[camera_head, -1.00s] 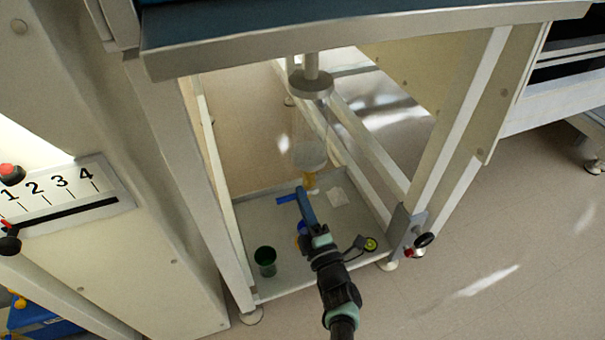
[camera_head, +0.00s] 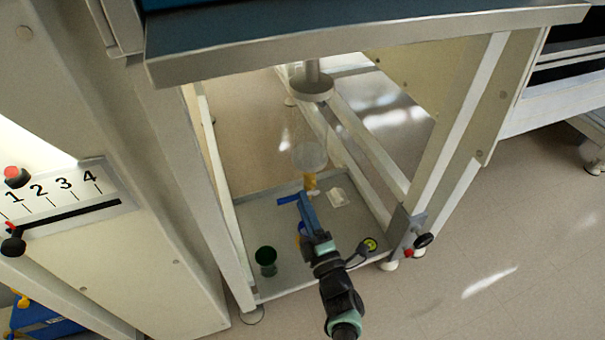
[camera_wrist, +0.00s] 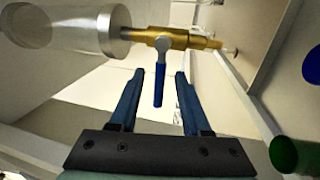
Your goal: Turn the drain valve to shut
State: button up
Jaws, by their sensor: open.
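The drain valve (camera_head: 310,182) is a brass body under a clear cylinder (camera_head: 309,156) that hangs below the bench. Its blue lever (camera_head: 288,199) sticks out to the left, across the line of the outlet. In the wrist view the brass body (camera_wrist: 180,39) runs from the cylinder (camera_wrist: 70,27) toward the right, and the blue lever (camera_wrist: 159,85) points down the picture. My gripper (camera_head: 304,198) is open close to the valve. In the wrist view its two fingers (camera_wrist: 159,75) stand on either side of the lever, with a visible gap on each side.
Below the valve is a shallow grey tray (camera_head: 240,215). In it are a green cup (camera_head: 266,261), a blue cup mostly hidden behind my gripper, a white piece (camera_head: 338,197) and a yellow-black round thing (camera_head: 370,244). Frame legs and the bench edge (camera_head: 370,40) surround the space.

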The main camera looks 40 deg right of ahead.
jog(key=p+v, duration=0.3)
jog(key=v, duration=0.8)
jog(key=shift+s+p, duration=0.25)
jog(key=shift+p, duration=0.1)
jog(key=shift+a, duration=0.1)
